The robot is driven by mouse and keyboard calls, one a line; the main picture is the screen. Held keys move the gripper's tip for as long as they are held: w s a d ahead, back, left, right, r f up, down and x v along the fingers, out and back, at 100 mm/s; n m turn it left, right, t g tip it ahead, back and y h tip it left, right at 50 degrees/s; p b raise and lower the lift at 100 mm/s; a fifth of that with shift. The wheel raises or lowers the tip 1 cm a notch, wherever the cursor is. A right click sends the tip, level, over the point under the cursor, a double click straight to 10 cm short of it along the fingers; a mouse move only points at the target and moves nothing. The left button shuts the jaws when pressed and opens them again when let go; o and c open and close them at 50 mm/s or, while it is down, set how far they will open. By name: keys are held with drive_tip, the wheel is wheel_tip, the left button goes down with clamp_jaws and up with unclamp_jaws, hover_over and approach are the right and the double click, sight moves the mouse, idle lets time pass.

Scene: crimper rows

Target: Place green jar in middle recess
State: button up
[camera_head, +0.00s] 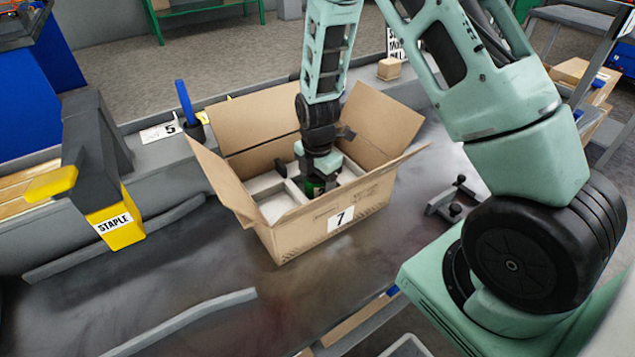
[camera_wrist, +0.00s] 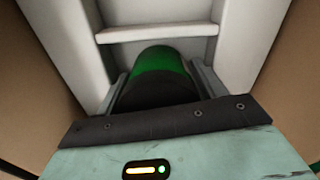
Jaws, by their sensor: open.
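The green jar (camera_wrist: 160,62) stands between the fingers of my gripper (camera_wrist: 160,85) in the wrist view, with a dark part at its near end. In the head view only a small bit of the green jar (camera_head: 312,187) shows below my gripper (camera_head: 318,178), inside the open cardboard box marked 7 (camera_head: 290,238). My jaws are open around the jar. The box holds a pale insert with dividers (camera_wrist: 150,33), and the jar sits in one of its recesses, beside a divider. The jar's base is hidden.
The box flaps (camera_head: 260,118) stand open around my arm. A yellow stapler marked STAPLE (camera_head: 115,222) is to the left on the bench. A dark metal fixture (camera_head: 450,198) lies right of the box. The dark bench top (camera_head: 190,270) in front is mostly clear.

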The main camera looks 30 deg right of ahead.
wheel_tip(320, 180, up, 12)
drive_tip(key=shift+r+p, duration=0.15)
drive_tip(key=shift+p, duration=0.65)
